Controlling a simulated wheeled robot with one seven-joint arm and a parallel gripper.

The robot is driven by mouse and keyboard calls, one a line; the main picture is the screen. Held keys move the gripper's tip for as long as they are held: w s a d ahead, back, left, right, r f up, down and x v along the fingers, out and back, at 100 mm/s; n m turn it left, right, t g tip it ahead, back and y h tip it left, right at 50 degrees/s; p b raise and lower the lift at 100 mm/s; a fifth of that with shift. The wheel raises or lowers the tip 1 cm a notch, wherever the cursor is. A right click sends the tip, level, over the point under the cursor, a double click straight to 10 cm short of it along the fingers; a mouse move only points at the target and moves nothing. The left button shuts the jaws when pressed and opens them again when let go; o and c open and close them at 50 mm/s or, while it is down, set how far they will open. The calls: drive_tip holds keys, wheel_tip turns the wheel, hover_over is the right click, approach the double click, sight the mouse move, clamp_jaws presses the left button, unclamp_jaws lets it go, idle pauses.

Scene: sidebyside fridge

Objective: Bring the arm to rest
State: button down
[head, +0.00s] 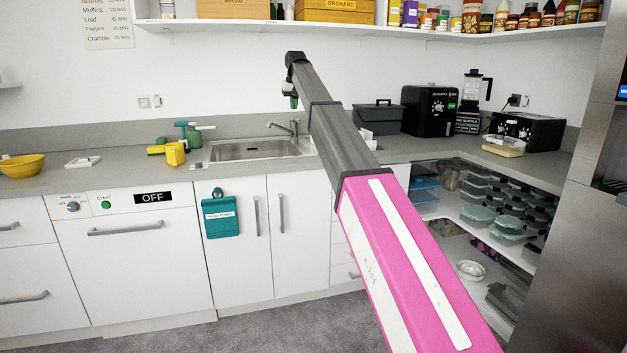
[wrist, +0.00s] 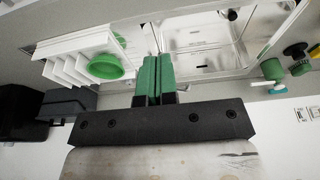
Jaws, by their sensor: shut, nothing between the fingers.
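My arm (head: 340,142) reaches up from the lower right of the head view, over the counter, to a high point in front of the back wall. My gripper (head: 294,102) hangs from its far end, above the sink area, apart from the counter. In the wrist view my gripper's green fingers (wrist: 153,76) are pressed together with nothing between them.
The sink (head: 254,149) and its tap (head: 290,128) lie below my gripper. Green and yellow bottles (head: 175,153) stand left of the sink. A white slatted rack (wrist: 72,60) and a green round thing (wrist: 105,66) show in the wrist view. The shelf (head: 370,32) runs above.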

drive_tip(key=s+d+f, duration=0.5)
drive_tip(key=s+f, duration=0.1)
drive_tip(key=f, duration=0.7)
drive_tip(key=s+d+f+m+g, duration=0.1)
drive_tip(key=s+d+f, duration=0.45)
drive_tip(key=f, duration=0.65)
drive_tip(key=s+d+f, duration=0.5)
drive_tip(key=s+f, duration=0.2)
drive_tip(key=f, duration=0.6)
drive_tip(key=s+d+f, duration=0.4)
drive_tip(key=s+f, duration=0.3)
drive_tip(key=s, duration=0.3)
drive_tip(key=s+d+f+m+g, duration=0.1)
drive_tip(key=s+d+f, duration=0.2)
drive_tip(key=s+f, duration=0.4)
drive_tip(key=s+d+f+m, duration=0.1)
drive_tip(key=s+d+f, duration=0.3)
drive_tip(key=s, duration=0.9)
wheel_tip(320, 180, down, 4)
drive_tip(key=shift+s+d+r+g+h, duration=0.15)
drive_tip(key=shift+s+d+g+h, duration=0.15)
drive_tip(key=shift+s+g+h, duration=0.1)
